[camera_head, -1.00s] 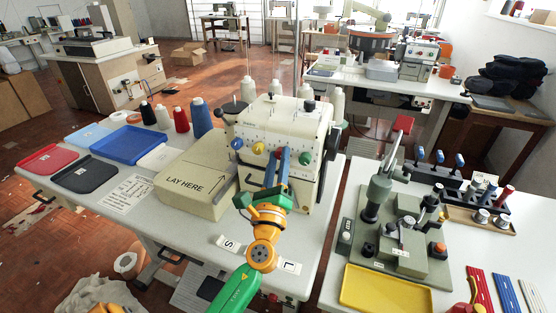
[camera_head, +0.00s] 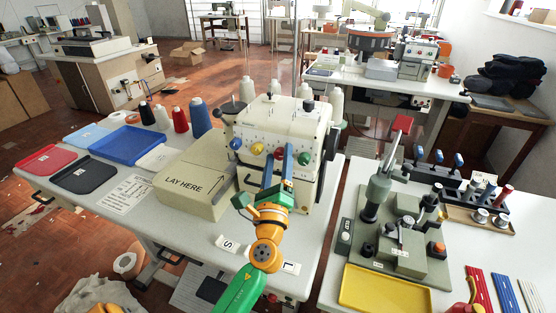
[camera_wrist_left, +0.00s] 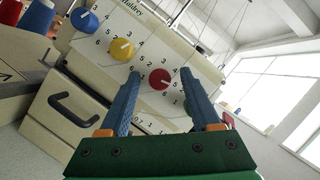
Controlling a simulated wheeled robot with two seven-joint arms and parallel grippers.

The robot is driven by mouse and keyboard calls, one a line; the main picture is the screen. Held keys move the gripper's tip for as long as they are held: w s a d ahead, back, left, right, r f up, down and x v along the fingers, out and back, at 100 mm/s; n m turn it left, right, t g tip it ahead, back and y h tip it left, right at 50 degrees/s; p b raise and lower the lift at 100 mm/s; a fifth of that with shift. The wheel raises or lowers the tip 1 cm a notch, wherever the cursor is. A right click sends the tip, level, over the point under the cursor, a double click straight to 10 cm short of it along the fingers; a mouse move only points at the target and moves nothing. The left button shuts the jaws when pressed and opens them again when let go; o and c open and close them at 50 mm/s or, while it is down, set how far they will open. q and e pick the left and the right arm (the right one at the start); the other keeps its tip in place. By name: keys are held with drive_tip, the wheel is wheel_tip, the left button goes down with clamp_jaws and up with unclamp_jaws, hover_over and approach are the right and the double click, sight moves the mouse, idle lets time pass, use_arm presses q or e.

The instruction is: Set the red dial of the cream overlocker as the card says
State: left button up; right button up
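The cream overlocker (camera_head: 285,122) stands on the near table, with a row of blue, yellow, red and green dials on its front. The red dial (camera_wrist_left: 159,79) has a white pointer mark and printed numbers around it; which number it points at is hard to read. My left gripper (camera_wrist_left: 160,73) is open, its two blue fingers on either side of the red dial in the wrist view, with gaps showing.
A cream box marked LAY HERE (camera_head: 195,184) stands left of the overlocker. The yellow dial (camera_wrist_left: 121,49) sits close beside the red one. Thread cones and trays, including a blue tray (camera_head: 128,158), are further left. A green press (camera_head: 400,235) is on the right table.

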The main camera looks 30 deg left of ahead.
use_arm(q)
drive_tip(key=b+v, duration=0.2)
drive_tip(key=v, duration=0.5)
idle(0.4)
